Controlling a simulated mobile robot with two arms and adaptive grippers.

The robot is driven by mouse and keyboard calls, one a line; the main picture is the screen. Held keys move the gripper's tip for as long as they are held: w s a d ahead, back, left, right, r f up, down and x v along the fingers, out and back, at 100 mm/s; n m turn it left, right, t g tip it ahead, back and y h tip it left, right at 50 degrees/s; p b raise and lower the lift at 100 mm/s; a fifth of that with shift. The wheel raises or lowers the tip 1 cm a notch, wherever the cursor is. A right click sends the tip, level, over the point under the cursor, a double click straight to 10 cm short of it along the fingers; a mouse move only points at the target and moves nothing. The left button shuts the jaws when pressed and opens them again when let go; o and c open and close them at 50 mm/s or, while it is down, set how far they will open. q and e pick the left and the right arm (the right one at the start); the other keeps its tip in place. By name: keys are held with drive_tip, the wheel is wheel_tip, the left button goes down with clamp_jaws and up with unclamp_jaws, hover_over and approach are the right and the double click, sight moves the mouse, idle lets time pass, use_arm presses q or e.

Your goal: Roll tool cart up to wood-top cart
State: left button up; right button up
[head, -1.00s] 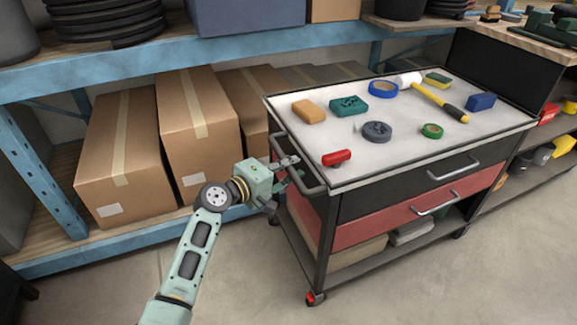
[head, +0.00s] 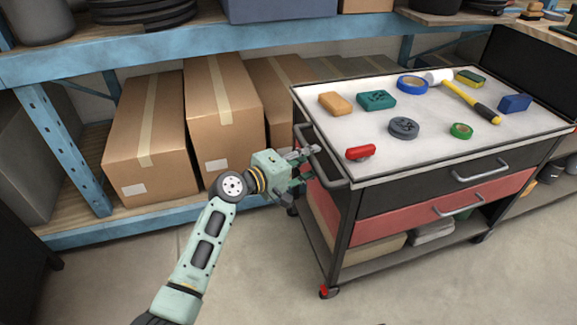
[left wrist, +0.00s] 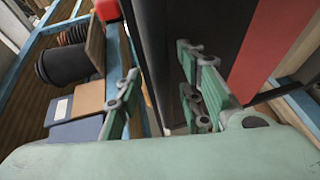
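The tool cart (head: 365,205) stands in the middle right of the head view, with a pale top, black and red drawers and a lower shelf. Its side handle (head: 318,160) faces my left gripper (head: 312,163). The gripper's fingers look spread, one on either side of the handle bar. In the left wrist view the fingers (left wrist: 163,98) are apart, with the cart's dark side beyond them; contact with the bar is unclear. A wood-topped unit with a dark side, likely the wood-top cart (head: 545,35), is partly visible behind the tool cart at upper right. My right gripper is out of view.
An orange block (head: 335,103), a red tool (head: 360,152), tape rolls and a hammer (head: 470,100) lie on the tool cart. A blue-framed shelf (head: 60,145) with cardboard boxes (head: 225,115) stands behind. The floor at front is clear.

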use_arm(q)
drive_tip(key=v, duration=1)
